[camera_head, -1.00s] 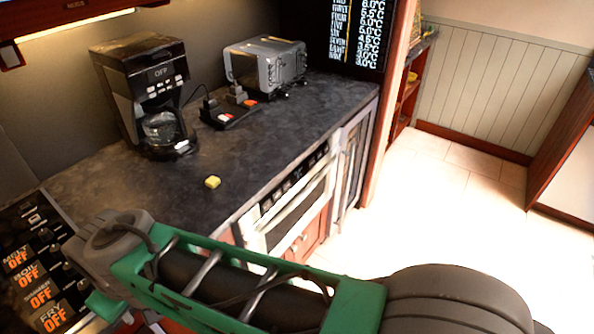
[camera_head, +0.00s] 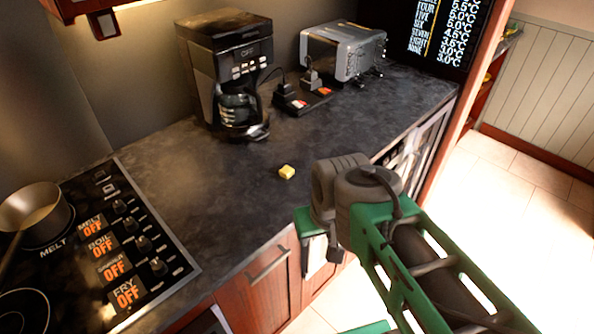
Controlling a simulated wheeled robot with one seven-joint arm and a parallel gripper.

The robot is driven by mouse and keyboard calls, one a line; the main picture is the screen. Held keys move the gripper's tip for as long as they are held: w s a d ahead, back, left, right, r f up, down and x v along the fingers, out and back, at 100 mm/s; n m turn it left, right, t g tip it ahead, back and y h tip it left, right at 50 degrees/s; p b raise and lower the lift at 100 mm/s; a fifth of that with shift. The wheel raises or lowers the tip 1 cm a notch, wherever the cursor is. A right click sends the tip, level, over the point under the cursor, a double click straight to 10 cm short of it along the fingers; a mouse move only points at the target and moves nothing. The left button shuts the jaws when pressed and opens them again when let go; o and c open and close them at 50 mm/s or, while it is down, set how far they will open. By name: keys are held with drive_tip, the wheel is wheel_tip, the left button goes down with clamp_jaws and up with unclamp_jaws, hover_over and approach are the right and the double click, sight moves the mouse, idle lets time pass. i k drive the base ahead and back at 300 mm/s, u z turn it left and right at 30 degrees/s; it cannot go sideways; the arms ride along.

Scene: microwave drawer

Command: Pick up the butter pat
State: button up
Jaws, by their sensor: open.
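The butter pat (camera_head: 287,172) is a small yellow block lying on the dark countertop (camera_head: 215,190), in front of the coffee maker. My arm reaches in from the lower right, with a grey joint and green links. Its grey joint shows just right of the butter pat and nearer to me, and does not cover it. I cannot make out my gripper's fingers in this view. Nothing hides the butter pat.
A black coffee maker (camera_head: 228,65) stands behind the butter pat. A power strip (camera_head: 303,100) and a silver toaster (camera_head: 343,50) are farther right. A stove panel (camera_head: 125,240) with a pan (camera_head: 35,212) is at left. Counter around the butter is clear.

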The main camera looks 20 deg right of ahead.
sight(287, 172)
drive_tip(key=u, duration=2.8)
drive_tip(key=k, duration=0.45)
drive_tip(key=z, duration=1.25)
